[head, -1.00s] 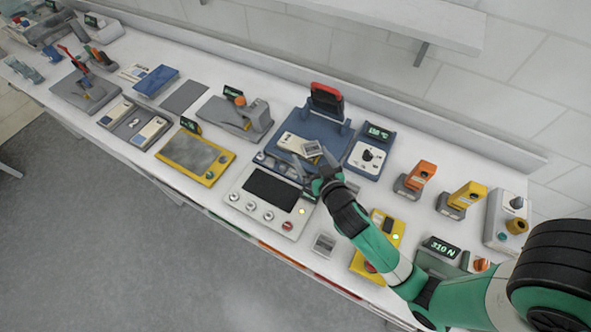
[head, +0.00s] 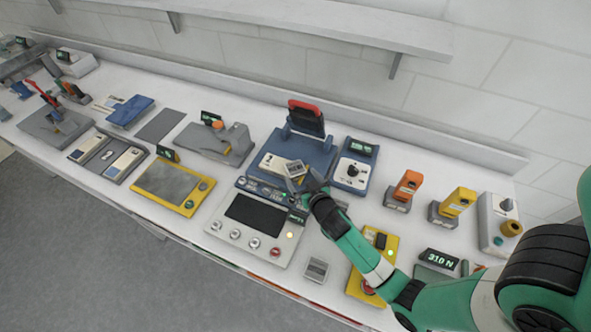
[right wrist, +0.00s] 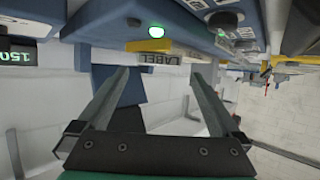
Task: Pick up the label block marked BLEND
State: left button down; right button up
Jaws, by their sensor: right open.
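My right gripper (head: 303,182) is open at the front edge of a blue press-like device in the head view. A small grey-and-white block (head: 295,167) lies on that device, just beyond the fingertips. In the right wrist view a small dark block with lettering (right wrist: 163,59) shows beyond and between the two open fingers (right wrist: 155,80), apart from them. Its lettering is too small to read surely. Another small grey block (head: 317,268) lies on the bench in front. I cannot make out the word BLEND on any block. My left gripper is not in view.
The blue device (head: 318,155) has a red-topped upright part at its back. A control panel (head: 262,215) with a dark screen lies in front. A blue dial box (head: 352,172) stands to the right, and a yellow box (head: 366,262) lies near my right forearm.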

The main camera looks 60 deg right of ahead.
aim_at(297, 170)
jog(key=x, duration=0.4)
jog(key=shift+s+r, duration=0.1)
jog(key=c, duration=1.3)
